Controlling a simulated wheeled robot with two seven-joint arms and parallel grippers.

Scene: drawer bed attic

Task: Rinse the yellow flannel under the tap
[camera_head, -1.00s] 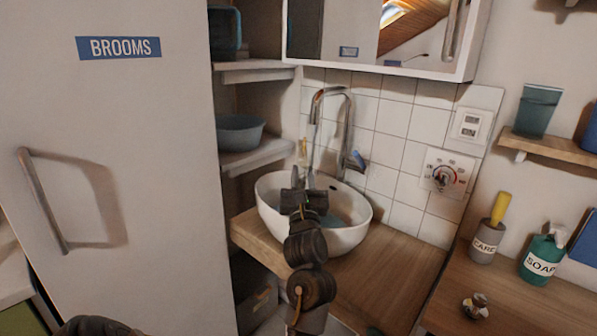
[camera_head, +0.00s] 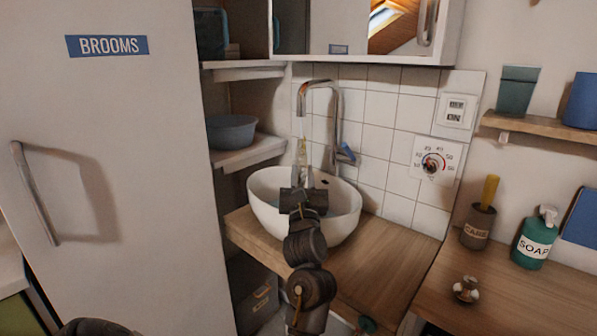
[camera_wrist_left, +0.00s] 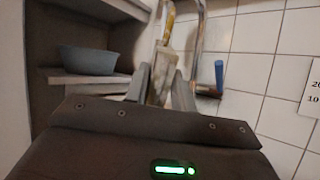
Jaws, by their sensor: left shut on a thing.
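The yellow flannel (camera_head: 301,152) stands up as a narrow pale-yellow strip from my left gripper (camera_head: 303,180), below the spout of the chrome tap (camera_head: 338,110). In the left wrist view the flannel (camera_wrist_left: 161,75) sits between the fingers, yellow at its top and pale lower down. My left gripper is shut on it. The tap has a blue-tipped lever (camera_head: 346,153), which also shows in the wrist view (camera_wrist_left: 218,76). The white basin (camera_head: 341,218) is beneath, partly hidden by my arm. I cannot tell whether water runs. My right gripper is not in view.
A blue-grey bowl (camera_head: 231,131) stands on the shelf at left, beside the brooms cupboard (camera_head: 120,180). A soap bottle (camera_head: 534,240), a care pot (camera_head: 477,226) and a small knobbed object (camera_head: 466,289) stand on the right counter.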

